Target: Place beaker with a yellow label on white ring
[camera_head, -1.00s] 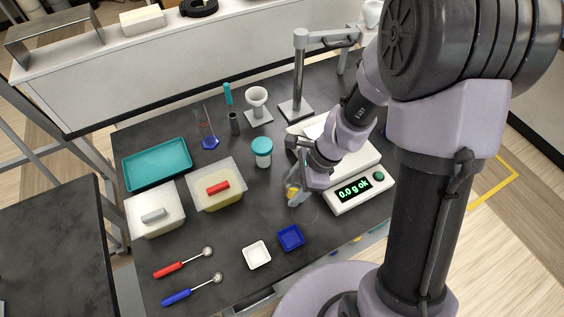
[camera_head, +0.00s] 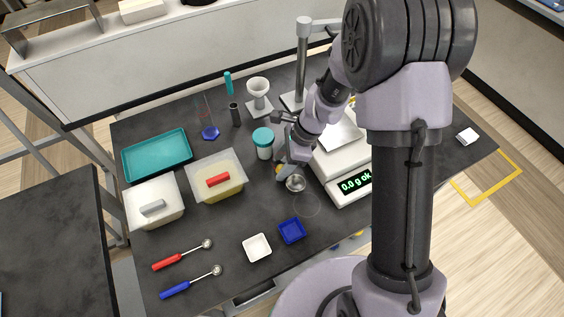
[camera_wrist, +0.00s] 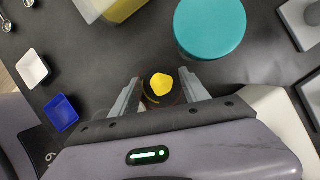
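The yellow-marked beaker (camera_head: 278,170) shows only in part at my gripper (camera_head: 286,174), left of the scale. In the wrist view, a yellow patch (camera_wrist: 161,84) with a dark round outline lies between the two fingers of my gripper (camera_wrist: 161,92). The fingers sit close on both sides, and the glass is hard to make out. A thin pale ring (camera_head: 319,207) is marked on the dark table, in front of my gripper and left of the scale. A small round grey shape (camera_head: 295,183) lies beside the fingers; I cannot tell what it is.
A teal-lidded jar (camera_head: 263,138) stands close behind my gripper. The white scale (camera_head: 350,187) is to the right. A blue tray (camera_head: 292,231) and a white tray (camera_head: 257,247) lie in front. A yellow-filled tub (camera_head: 230,188) stands to the left.

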